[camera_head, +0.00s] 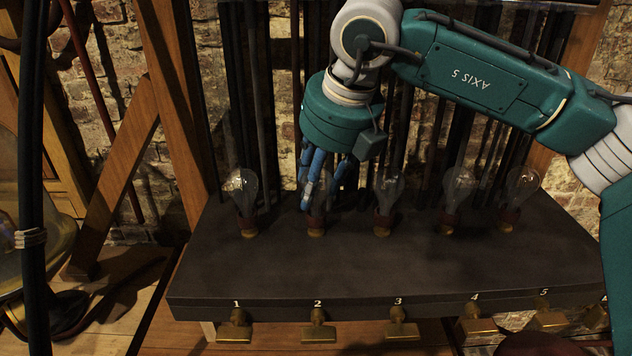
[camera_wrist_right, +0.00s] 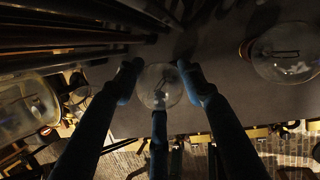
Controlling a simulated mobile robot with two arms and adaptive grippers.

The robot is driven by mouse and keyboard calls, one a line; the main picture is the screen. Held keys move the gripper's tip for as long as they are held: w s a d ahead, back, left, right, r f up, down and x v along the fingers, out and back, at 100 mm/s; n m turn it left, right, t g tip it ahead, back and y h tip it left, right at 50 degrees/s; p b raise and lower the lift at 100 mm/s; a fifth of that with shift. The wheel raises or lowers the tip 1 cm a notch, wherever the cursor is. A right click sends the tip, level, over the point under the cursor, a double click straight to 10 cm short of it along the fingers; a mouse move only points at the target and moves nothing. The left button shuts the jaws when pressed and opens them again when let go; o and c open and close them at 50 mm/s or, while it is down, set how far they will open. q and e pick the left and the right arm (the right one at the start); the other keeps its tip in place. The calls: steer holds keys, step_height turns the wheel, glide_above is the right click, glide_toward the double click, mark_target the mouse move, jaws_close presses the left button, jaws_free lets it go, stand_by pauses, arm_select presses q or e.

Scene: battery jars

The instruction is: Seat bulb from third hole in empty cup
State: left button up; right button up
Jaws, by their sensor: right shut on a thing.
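My right gripper (camera_head: 320,190) is over cup 2, its blue fingers pointing down and shut around a clear glass bulb. In the right wrist view this bulb (camera_wrist_right: 160,86) sits between the three fingers of my gripper (camera_wrist_right: 160,95). In the head view the fingers hide most of its glass. A brass cup (camera_head: 316,231) shows right below it; I cannot tell whether the bulb is fully down in it. Bulb 3 (camera_head: 389,186) stands upright in its brass cup (camera_head: 382,230) just to the right. My left gripper is not in view.
Other upright bulbs stand at position 1 (camera_head: 242,190), position 4 (camera_head: 458,188) and position 5 (camera_head: 521,185) on the dark bench (camera_head: 350,272). Brass keys (camera_head: 319,329) hang along its numbered front edge. Dark rods (camera_head: 262,110) rise close behind. The front of the bench top is clear.

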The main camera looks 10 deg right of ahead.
steer(key=shift+f, duration=0.1)
steer(key=shift+f+b, duration=0.1)
steer(key=shift+b, duration=0.35)
steer(key=o, duration=1)
